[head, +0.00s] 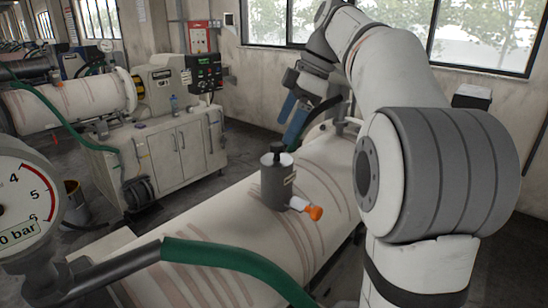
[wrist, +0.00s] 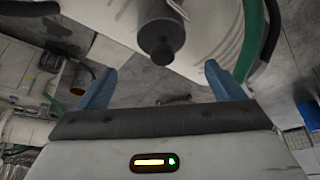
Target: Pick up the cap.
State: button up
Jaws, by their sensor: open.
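A grey cylindrical canister (head: 277,184) stands upright on top of the white horizontal vessel. It has a dark round cap or knob (head: 277,149) on its top; in the wrist view the dark cap (wrist: 162,52) shows end-on. A white fitting with an orange end (head: 314,212) sits beside the canister; I cannot tell if this orange end is also a cap. My gripper (head: 289,133) is open and empty, with blue fingers above and slightly right of the dark cap. In the wrist view its fingertips (wrist: 160,68) are spread to either side of the dark cap, apart from it.
The white vessel (head: 225,235) with brown streaks fills the middle. A green hose (head: 235,257) and a pressure gauge (head: 25,195) are in the foreground. A cabinet machine (head: 165,150) with a second vessel stands behind at left. Floor between them is mostly clear.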

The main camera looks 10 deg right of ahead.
aim_at(279, 144)
jog(key=shift+s+a+f, duration=0.35)
jog(key=shift+a+f, duration=0.05)
jog(key=shift+f, duration=0.3)
jog(key=shift+w+p+x, duration=0.15)
jog(key=shift+p+x, duration=0.15)
jog(key=shift+x, duration=1)
jog(key=shift+w+p+x, duration=0.1)
jog(key=shift+p+x, duration=0.15)
jog(key=shift+x, duration=1.05)
jog(key=shift+d, duration=0.2)
jog(key=c, duration=1.2)
jog(key=shift+c, duration=0.4)
jog(key=shift+r, duration=0.1)
